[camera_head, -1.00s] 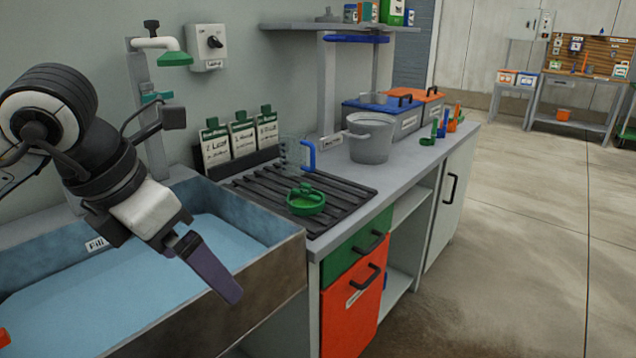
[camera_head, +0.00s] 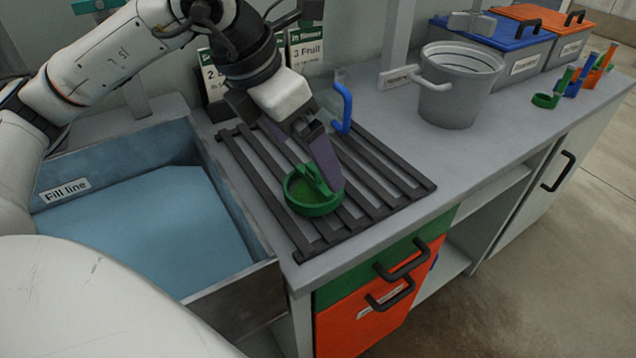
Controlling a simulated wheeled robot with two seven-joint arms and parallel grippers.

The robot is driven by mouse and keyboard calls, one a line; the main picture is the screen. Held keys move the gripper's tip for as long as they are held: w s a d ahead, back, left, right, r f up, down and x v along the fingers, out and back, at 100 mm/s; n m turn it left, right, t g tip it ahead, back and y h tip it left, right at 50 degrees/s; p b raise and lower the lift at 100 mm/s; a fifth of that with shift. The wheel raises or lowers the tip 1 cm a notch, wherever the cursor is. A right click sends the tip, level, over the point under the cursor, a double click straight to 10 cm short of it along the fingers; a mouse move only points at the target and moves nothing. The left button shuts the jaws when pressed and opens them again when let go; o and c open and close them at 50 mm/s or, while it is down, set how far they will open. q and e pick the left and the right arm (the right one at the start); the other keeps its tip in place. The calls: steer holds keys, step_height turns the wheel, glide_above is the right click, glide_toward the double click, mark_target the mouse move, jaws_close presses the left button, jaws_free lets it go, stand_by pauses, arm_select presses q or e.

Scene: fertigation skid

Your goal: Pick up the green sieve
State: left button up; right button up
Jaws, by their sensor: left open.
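The green sieve (camera_head: 312,208) is a small round dish with a raised green grip. It rests on the dark slatted rack (camera_head: 395,203) on the counter. My left gripper (camera_head: 308,165) comes down over it from behind, pointing down, with its purple-grey fingers at the sieve's raised grip. The jaws are open. One finger reaches the right part of the sieve and hides some of its rim; I cannot tell if it touches. My right gripper is out of view.
A clear jug with a blue handle (camera_head: 343,108) stands just behind the gripper. A grey bucket (camera_head: 455,95) stands to the right, near blue-lidded and orange-lidded bins (camera_head: 495,45). A water-filled basin (camera_head: 140,225) lies left of the rack. Label cards (camera_head: 305,50) stand behind.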

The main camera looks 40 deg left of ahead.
mark_target(310, 168)
arm_select(q)
steer(key=shift+s+b+x, duration=0.15)
steer(key=shift+b+x, duration=0.05)
steer(key=shift+x, duration=1.35)
steer(key=shift+s+b+x, duration=0.1)
steer(key=shift+b+x, duration=0.05)
steer(key=shift+x, duration=1.45)
steer(key=c, duration=1.2)
